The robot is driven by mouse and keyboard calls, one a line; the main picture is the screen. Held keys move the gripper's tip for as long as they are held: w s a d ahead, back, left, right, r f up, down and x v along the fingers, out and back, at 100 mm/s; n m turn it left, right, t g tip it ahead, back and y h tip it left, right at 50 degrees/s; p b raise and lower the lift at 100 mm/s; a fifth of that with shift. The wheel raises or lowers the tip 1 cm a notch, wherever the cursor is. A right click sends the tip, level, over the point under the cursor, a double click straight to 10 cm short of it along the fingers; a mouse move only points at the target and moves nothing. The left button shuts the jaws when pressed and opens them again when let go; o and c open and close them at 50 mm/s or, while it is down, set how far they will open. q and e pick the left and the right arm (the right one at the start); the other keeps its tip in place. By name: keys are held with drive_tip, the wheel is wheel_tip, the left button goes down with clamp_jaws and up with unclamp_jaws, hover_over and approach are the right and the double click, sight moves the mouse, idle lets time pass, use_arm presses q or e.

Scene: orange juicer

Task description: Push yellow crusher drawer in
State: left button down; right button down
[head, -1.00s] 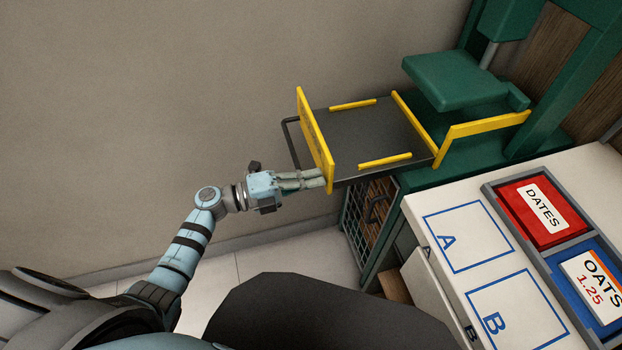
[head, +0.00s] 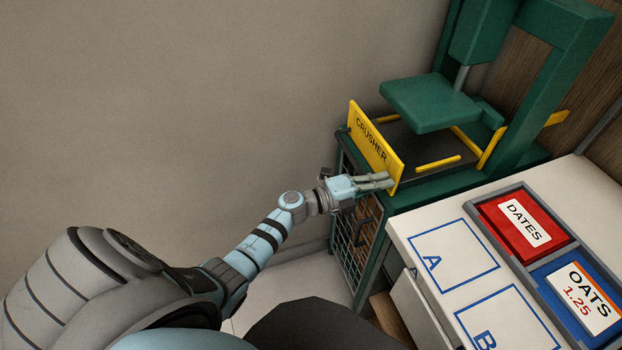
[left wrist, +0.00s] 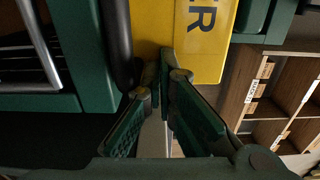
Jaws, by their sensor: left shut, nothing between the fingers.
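The yellow crusher drawer front (head: 375,150), marked CRUSHER, stands upright at the front of the green crusher (head: 545,85). The dark drawer tray (head: 425,150) behind it lies mostly within the machine, under the green press block (head: 430,103). My left gripper (head: 388,181) is shut and empty, its fingertips at the lower right part of the drawer front, seemingly touching it. In the left wrist view the closed fingertips (left wrist: 167,55) lie against the yellow front (left wrist: 185,30), beside a dark handle bar (left wrist: 117,45). My right gripper is not in view.
A white counter (head: 410,225) with squares A and B stands to the right, holding a red DATES bin (head: 522,224) and a blue OATS bin (head: 582,300). A mesh-fronted cabinet (head: 350,225) is below the crusher. A bare wall is at left.

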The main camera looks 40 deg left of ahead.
use_arm(q)
drive_tip(key=shift+r, duration=0.15)
idle(0.3)
drive_tip(key=v, duration=1.2)
drive_tip(key=a+f+n+y, duration=0.9)
drive_tip(key=a+f+n, duration=0.2)
drive_tip(key=s+a+f+n+g+y, duration=0.2)
drive_tip(key=s+f+n, duration=0.25)
drive_tip(key=f, duration=0.35)
drive_tip(key=s+a+f+n+g+y, duration=0.1)
drive_tip(key=s+a+f+n+g, duration=0.15)
drive_tip(key=s+f, duration=0.45)
drive_tip(key=s+d+f+n+g, duration=0.4)
drive_tip(key=s+f+n+g, duration=0.1)
drive_tip(key=s+f, duration=0.7)
drive_tip(key=s+d+f+g, duration=0.2)
drive_tip(key=s+d, duration=0.2)
drive_tip(key=s, duration=0.4)
drive_tip(key=s+d+f+n+g, duration=0.1)
drive_tip(key=s+d, duration=0.3)
drive_tip(key=s, duration=0.4)
drive_tip(key=shift+s+d+f+n+g+h, duration=0.3)
drive_tip(key=shift+d+f+g+h, duration=0.1)
drive_tip(key=shift+g, duration=0.15)
